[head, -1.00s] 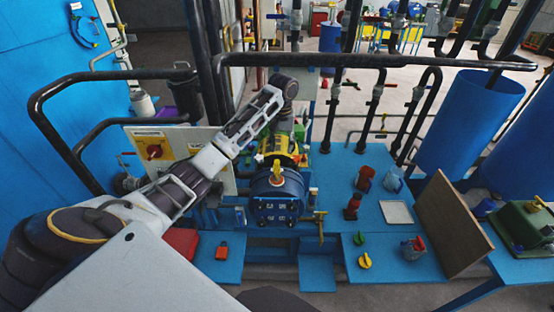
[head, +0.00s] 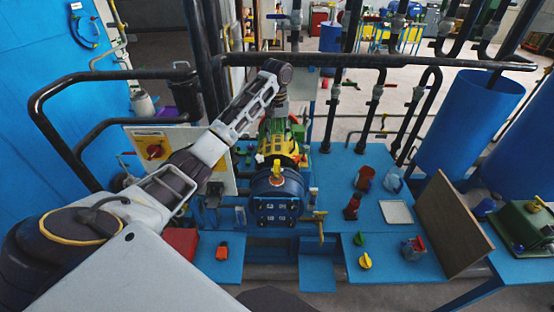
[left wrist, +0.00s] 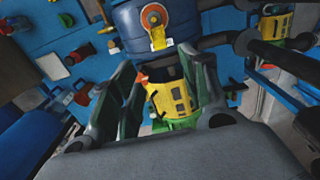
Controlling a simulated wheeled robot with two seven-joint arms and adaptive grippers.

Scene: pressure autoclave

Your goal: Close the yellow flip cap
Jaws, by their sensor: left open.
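My right gripper is not in view.
Black pipe rails (head: 400,60) run behind and above the vessel. A blue bench (head: 345,200) to the right holds red valves, a white tray (head: 397,212) and an upright brown board (head: 452,225). A yellow knob (head: 365,261) and green knob lie at the front.

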